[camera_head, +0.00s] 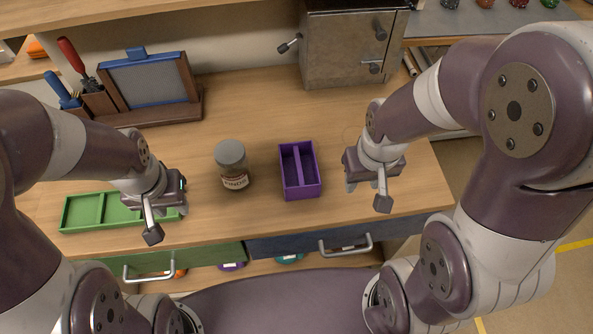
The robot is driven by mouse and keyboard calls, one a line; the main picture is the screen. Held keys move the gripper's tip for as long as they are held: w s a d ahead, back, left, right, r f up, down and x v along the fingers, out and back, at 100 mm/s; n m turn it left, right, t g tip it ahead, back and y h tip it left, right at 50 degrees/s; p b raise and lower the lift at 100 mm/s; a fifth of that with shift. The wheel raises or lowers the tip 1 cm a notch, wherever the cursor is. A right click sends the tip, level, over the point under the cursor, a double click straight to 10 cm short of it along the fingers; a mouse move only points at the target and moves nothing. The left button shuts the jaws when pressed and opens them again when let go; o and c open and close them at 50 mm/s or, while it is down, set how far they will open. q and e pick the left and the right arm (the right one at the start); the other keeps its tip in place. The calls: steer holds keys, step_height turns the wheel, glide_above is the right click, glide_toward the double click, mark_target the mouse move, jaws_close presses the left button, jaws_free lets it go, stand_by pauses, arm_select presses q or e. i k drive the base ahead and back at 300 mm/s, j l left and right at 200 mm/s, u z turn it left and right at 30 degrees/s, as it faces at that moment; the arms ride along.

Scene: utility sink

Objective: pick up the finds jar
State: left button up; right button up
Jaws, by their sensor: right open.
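The finds jar (233,170) is a clear jar with a grey lid and a pale label. It stands upright on the wooden worktop, between my two grippers. My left gripper (166,219) is to the left of the jar and apart from it, over the right end of a green tray. Whether its jaws are open or shut cannot be made out. My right gripper (366,194) is open and empty, to the right of the jar and beyond the purple box. Nothing hides the jar.
A purple divided box (314,189) stands just right of the jar. The green compartment tray (76,211) lies at the left front. A wooden tool rack (190,110) and a grey metal cabinet (335,58) stand at the back. The worktop behind the jar is clear.

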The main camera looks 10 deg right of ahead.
mark_target(238, 179)
steer(key=k, duration=0.55)
steer(key=z, duration=0.45)
steer(key=j+z, duration=0.15)
steer(key=z, duration=0.75)
steer(key=j+z, duration=0.1)
steer(key=z, duration=0.4)
steer(key=k+z, duration=0.1)
steer(key=z, duration=0.35)
steer(key=k+j, duration=0.25)
steer(key=j, duration=0.15)
steer(key=k+j+z, duration=0.1)
steer(key=j, duration=0.3)
steer(key=k+j, duration=0.35)
steer(key=j+z, duration=0.05)
